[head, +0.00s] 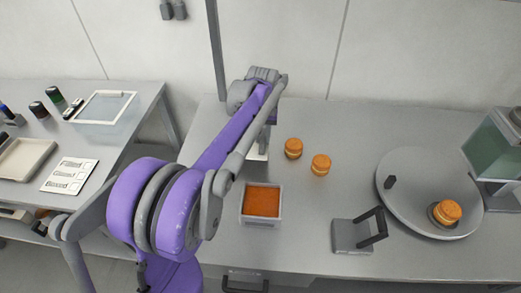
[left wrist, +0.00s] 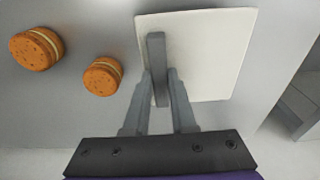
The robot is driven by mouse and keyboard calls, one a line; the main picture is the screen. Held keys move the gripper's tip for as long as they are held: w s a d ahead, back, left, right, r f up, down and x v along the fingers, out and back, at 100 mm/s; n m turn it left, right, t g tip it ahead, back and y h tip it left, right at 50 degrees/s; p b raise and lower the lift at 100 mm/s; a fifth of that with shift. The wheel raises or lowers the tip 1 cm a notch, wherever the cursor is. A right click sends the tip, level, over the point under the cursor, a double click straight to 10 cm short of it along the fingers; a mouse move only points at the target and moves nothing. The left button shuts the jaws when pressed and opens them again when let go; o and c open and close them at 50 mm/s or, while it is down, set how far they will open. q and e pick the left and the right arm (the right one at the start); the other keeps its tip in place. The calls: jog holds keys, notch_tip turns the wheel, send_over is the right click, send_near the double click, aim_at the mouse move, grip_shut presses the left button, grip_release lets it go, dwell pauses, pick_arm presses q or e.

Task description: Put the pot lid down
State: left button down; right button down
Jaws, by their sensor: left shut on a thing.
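The pot lid is a flat white square plate with a grey bar handle; it fills the upper middle of the left wrist view (left wrist: 210,60). In the head view only a strip of the lid (head: 257,153) shows below my left gripper (head: 266,138). In the left wrist view my left gripper (left wrist: 162,88) is shut on the grey handle. The lid is over the table behind the pot; I cannot tell whether it touches the table. The square pot (head: 245,219) stands uncovered in front, with orange filling inside. My right gripper is not in view.
Two orange filled rounds, one (head: 293,148) and another (head: 321,165), stand right of the lid. A grey block with a dark handle (head: 352,237) and a round grey plate (head: 415,165) bearing another round are further right. The back middle table (head: 375,120) is clear.

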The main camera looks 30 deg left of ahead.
pick_arm(q)
jog(key=shift+f, duration=2.6)
jog(key=shift+f, duration=0.1)
jog(key=shift+f, duration=0.15)
jog(key=c, duration=0.7)
grip_release()
jog(key=shift+c, duration=0.2)
jog(key=r, duration=0.4)
jog(key=s+r, duration=0.1)
jog(key=r, duration=0.7)
jog(key=shift+s+d+r, duration=0.15)
jog(key=shift+d+r, duration=0.1)
jog(key=shift+d, duration=0.1)
